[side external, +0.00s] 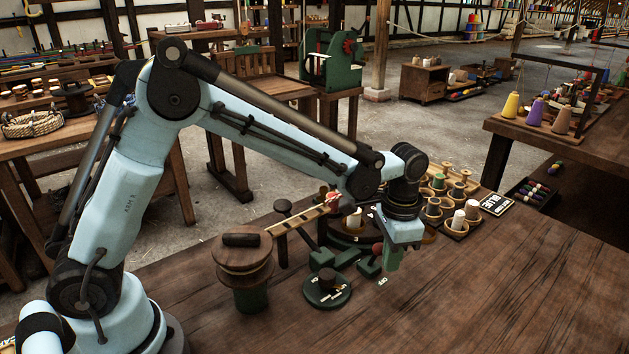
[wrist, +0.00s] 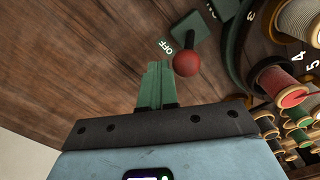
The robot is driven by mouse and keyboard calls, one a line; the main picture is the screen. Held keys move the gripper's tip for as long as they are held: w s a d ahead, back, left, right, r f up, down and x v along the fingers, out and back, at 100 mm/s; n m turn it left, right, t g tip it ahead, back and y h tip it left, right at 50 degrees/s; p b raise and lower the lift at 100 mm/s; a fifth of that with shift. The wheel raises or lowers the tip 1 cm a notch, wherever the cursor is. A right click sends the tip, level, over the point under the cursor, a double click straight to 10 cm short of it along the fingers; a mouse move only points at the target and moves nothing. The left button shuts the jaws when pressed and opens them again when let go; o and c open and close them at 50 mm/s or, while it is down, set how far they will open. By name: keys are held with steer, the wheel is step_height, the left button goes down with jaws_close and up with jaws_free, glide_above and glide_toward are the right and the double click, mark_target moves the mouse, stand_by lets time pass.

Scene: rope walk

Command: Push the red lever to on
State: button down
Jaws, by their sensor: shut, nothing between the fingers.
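The red lever shows as a round red knob (wrist: 187,63) in the wrist view, next to a green base plate (wrist: 197,30). A white OFF label (wrist: 166,46) lies on the table beside it. In the side external view the knob (side external: 377,249) is partly hidden behind my gripper, and the OFF label (side external: 383,282) is below it. My gripper (wrist: 155,66) is shut and empty, with its green fingers just left of the knob in the wrist view. In the side external view my gripper (side external: 391,265) points down beside the lever. I cannot tell whether it touches the knob.
Thread spools in wooden cups (side external: 459,220) stand right of the lever, with a BLUE sign (side external: 497,204) beyond. A wooden drum on a green stand (side external: 243,265) and a round green disc piece (side external: 327,289) are to the left. The front right tabletop (side external: 510,290) is clear.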

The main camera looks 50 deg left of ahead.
steer(key=shift+a, duration=1.15)
steer(key=shift+d, duration=0.1)
steer(key=shift+d, duration=0.5)
step_height(320, 180, up, 8)
stand_by(0.7)
